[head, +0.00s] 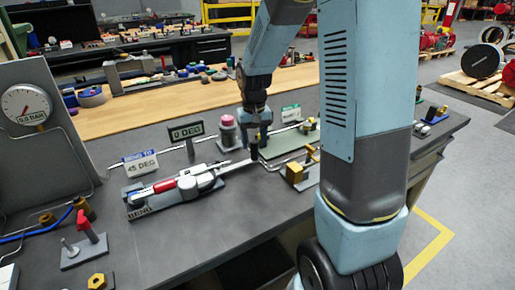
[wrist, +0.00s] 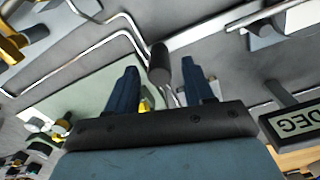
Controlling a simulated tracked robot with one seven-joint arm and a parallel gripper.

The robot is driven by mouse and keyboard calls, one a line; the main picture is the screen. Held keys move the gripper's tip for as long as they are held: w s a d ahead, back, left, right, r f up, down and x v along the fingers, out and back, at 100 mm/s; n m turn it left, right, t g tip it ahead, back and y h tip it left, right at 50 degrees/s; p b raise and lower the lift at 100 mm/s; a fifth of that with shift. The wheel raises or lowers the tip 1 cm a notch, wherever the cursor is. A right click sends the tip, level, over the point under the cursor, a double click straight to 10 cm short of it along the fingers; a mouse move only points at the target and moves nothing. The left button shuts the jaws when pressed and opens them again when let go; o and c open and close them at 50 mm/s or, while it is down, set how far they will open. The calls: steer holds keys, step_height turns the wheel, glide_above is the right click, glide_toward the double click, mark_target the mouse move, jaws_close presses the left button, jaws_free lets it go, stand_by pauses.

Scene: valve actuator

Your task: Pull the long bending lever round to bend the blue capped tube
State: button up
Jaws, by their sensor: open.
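The tube bender (head: 205,178) lies on the dark bench, with a red grip (head: 164,186) at its left. Its long silver lever (head: 235,164) points right, ending in a dark upright knob (head: 254,151). A small blue bit (head: 135,196) at the bender's left end may be the tube's cap; the tube itself is hard to make out. My gripper (head: 260,138) points down just above the lever's end. In the wrist view my gripper (wrist: 165,82) is open, and the dark knob (wrist: 159,62) shows between its fingers; contact cannot be told.
A display reading 0 DEG (head: 187,132) and a BEND TO 45 DEG sign (head: 141,163) stand behind the bender. A brass block (head: 295,173) and bent silver pipes are right of the lever. A red-handled valve (head: 87,226) stands front left.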

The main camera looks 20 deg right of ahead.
steer(key=shift+f, duration=1.75)
jaws_close()
